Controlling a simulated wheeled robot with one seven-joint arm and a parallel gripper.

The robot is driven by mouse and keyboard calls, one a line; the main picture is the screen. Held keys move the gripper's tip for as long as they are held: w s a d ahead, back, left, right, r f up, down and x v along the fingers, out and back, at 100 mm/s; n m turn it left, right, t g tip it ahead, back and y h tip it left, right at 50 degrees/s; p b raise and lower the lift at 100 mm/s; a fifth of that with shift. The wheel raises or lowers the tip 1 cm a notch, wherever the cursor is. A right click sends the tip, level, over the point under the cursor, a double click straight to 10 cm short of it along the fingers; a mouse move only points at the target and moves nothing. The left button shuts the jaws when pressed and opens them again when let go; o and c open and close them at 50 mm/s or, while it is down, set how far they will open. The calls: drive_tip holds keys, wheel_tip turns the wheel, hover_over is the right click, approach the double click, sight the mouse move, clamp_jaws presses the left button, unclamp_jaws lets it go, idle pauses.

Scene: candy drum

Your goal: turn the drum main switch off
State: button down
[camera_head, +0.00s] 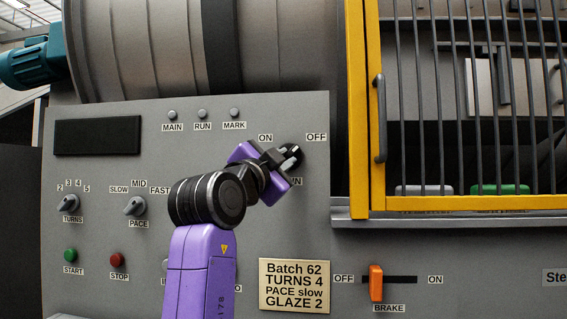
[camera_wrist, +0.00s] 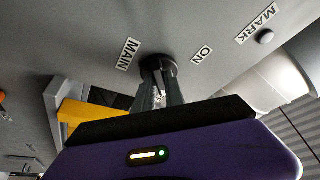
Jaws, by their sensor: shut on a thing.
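The main switch (camera_head: 292,151) is a dark round knob on the grey panel, with an ON label to its upper left and an OFF label to its upper right. The MAIN label below it is partly hidden by my gripper. My gripper (camera_head: 284,159) is shut on the knob, its jaws tilted. In the wrist view the two fingers (camera_wrist: 160,93) grip the knob (camera_wrist: 158,64) between the MAIN and ON labels. The fingers cover the handle, so I cannot tell which way it points. The MAIN lamp (camera_head: 172,115) looks grey and unlit.
The TURNS knob (camera_head: 68,203), PACE knob (camera_head: 134,206), green START button (camera_head: 71,255) and red STOP button (camera_head: 117,260) are on the left. The orange BRAKE lever (camera_head: 376,283) is low right, near OFF. A yellow barred gate (camera_head: 358,120) stands right of the panel.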

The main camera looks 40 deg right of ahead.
idle(0.3)
drive_tip(key=c, duration=1.4)
unclamp_jaws()
drive_tip(key=v, duration=0.8)
drive_tip(key=shift+p, duration=0.35)
drive_tip(key=shift+d, duration=0.1)
